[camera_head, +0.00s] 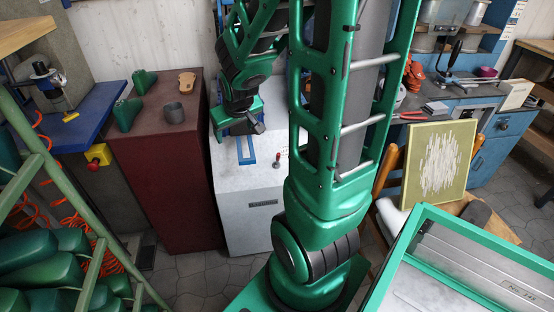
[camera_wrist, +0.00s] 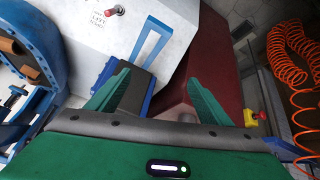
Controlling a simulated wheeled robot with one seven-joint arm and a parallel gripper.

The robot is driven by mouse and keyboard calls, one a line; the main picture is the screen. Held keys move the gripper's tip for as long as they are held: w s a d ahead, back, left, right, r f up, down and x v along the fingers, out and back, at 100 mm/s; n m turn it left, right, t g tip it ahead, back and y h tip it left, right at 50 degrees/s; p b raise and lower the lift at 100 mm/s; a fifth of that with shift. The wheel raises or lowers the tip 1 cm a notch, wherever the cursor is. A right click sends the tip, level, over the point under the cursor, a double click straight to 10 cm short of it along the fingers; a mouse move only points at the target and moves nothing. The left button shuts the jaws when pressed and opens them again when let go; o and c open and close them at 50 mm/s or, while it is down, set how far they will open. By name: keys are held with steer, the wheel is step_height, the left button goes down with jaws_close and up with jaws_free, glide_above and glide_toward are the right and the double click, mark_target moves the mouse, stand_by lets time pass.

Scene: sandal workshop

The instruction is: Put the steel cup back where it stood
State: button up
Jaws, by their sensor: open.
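The steel cup (camera_head: 174,112) is a small grey cylinder. It stands upright on top of the dark red cabinet (camera_head: 165,160), near the cabinet's right side. My gripper (camera_head: 252,128) is to the right of the cup, above the white machine (camera_head: 262,190), and apart from the cup. In the wrist view my gripper (camera_wrist: 158,88) has its two green fingers spread, with nothing clearly held between them. The red cabinet (camera_wrist: 212,65) also shows there, behind the right finger.
Green shoe forms (camera_head: 127,113) and a tan piece (camera_head: 187,80) share the cabinet top with the cup. A blue frame (camera_head: 246,150) and a red-knobbed lever (camera_head: 277,159) are on the white machine. Orange coiled hose (camera_wrist: 292,60) hangs beyond the cabinet.

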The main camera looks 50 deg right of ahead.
steer(key=s+a+r+m+g+y, duration=0.1)
steer(key=s+a+r+g, duration=0.1)
steer(key=s, duration=0.9)
steer(key=s+a+r+m+g+y, duration=0.1)
steer(key=s+a+r+g+y, duration=0.1)
steer(key=s, duration=0.9)
steer(key=a+r+g, duration=0.1)
steer(key=a, duration=0.1)
steer(key=shift+s+a+m+g+y, duration=0.3)
steer(key=shift+a+m, duration=0.1)
steer(key=shift+r, duration=0.1)
